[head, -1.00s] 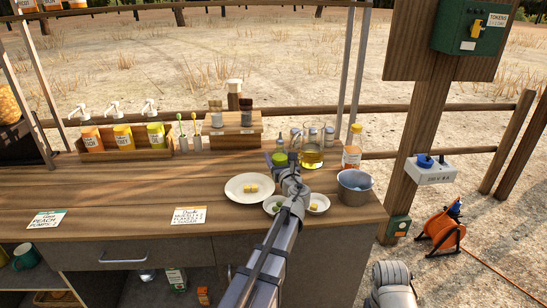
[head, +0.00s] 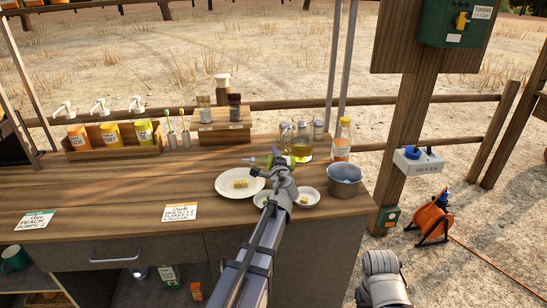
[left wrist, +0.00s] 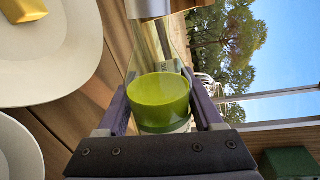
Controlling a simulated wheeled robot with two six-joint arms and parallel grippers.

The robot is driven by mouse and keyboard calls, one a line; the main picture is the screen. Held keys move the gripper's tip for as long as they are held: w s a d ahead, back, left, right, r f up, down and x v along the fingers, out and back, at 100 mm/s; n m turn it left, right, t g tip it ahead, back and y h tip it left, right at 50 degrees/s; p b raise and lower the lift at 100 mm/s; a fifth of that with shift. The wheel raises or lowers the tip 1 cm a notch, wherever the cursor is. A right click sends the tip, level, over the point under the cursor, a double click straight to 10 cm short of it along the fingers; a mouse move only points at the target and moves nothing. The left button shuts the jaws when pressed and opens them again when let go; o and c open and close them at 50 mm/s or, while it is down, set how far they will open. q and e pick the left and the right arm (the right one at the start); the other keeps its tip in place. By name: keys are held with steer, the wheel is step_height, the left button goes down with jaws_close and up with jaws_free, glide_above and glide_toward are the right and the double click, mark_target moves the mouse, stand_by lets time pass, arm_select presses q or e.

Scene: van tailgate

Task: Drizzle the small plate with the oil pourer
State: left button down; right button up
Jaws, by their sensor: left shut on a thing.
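The oil pourer (head: 270,161), a clear bottle with green oil, is in my left gripper (head: 277,171). It lies tipped over, its spout end toward the left, above the right edge of the small plate. In the left wrist view the bottle (left wrist: 158,98) sits between both fingers, its metal top at the upper edge and its spout out of frame. The small plate (head: 225,188) is white, flat on the counter, and bears yellow pieces. Its rim also shows in the left wrist view (left wrist: 50,80). I see no stream of oil. My right gripper is out of view.
Two small white bowls (head: 313,201) sit right of the plate, one partly behind my left arm.

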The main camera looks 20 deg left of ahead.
arm_select(q)
steer(key=n, duration=0.2)
steer(key=r+n+h, duration=0.1)
steer(key=n, duration=0.1)
steer(key=shift+w+d+t, duration=0.1)
steer(key=shift+d+t, duration=0.1)
steer(key=shift+t, duration=0.2)
steer(key=shift+s+a, duration=0.25)
steer(key=shift+a, duration=0.1)
steer(key=shift+d, duration=0.2)
stand_by(0.3)
steer(key=shift+s+d, duration=0.1)
steer(key=shift+d, duration=0.2)
steer(key=shift+w+d, duration=0.1)
steer(key=shift+w, duration=0.2)
steer(key=shift+w+d, duration=0.1)
steer(key=shift+w, duration=0.15)
